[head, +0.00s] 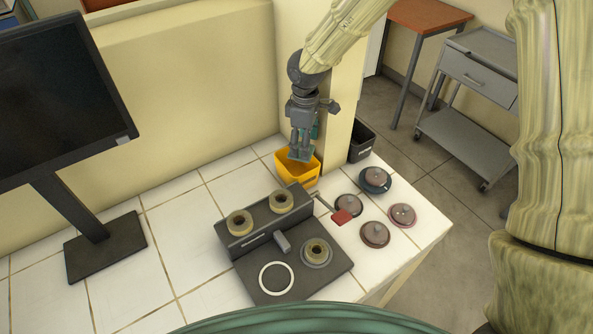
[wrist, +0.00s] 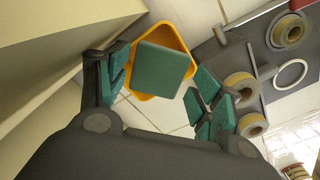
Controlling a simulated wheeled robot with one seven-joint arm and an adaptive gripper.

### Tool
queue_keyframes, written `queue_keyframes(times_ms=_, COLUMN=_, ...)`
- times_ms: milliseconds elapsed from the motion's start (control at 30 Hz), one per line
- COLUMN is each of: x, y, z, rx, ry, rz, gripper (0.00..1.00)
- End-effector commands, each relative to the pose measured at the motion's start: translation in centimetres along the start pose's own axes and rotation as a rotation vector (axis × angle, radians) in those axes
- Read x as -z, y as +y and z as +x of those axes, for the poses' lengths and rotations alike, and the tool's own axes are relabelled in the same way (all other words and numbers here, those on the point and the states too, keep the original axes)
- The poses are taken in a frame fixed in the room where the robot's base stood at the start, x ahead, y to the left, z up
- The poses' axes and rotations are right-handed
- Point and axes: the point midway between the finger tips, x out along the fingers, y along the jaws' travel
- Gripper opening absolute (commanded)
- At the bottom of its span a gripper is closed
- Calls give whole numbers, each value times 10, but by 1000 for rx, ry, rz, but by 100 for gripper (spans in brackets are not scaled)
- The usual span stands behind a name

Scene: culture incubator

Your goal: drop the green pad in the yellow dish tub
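The yellow dish tub (head: 297,178) stands at the back edge of the tiled counter, against the wall post. My gripper (head: 300,152) points down right over its opening. In the wrist view the green pad (wrist: 160,68) sits between the teal-lined fingertips of my gripper (wrist: 157,60), its sides against or very near them. The tub's rim (wrist: 168,26) shows around and behind the pad. The pad also shows as a small teal patch at the fingertips in the head view (head: 301,156). The tub's floor is mostly hidden by the pad.
A dark stand with tan rings (head: 282,200) and a white ring lies in front of the tub. Several lidded round dishes (head: 375,234) and a red-ended tool (head: 342,216) are at the right. A black bin (head: 361,142) is beside the post. A monitor (head: 62,95) stands left.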

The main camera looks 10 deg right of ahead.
Motion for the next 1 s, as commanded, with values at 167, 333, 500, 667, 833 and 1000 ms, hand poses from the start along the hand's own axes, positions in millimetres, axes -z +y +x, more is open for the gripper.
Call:
queue_keyframes(times_ms=167, x=0, y=0, z=0, rx=0, ry=0, rz=0, gripper=83)
queue_keyframes(times_ms=333, x=0, y=0, z=-1, rx=-1, ry=0, rz=0, gripper=83)
queue_keyframes(times_ms=500, x=0, y=1, z=-13, rx=-3, ry=3, rz=1, gripper=83)
queue_keyframes(times_ms=667, x=1, y=1, z=-38, rx=-3, ry=4, rz=1, gripper=83)
queue_keyframes(times_ms=833, x=0, y=1, z=-70, rx=-3, ry=3, rz=2, gripper=83)
queue_keyframes(times_ms=1000, x=0, y=0, z=-97, rx=-1, ry=1, rz=1, gripper=83)
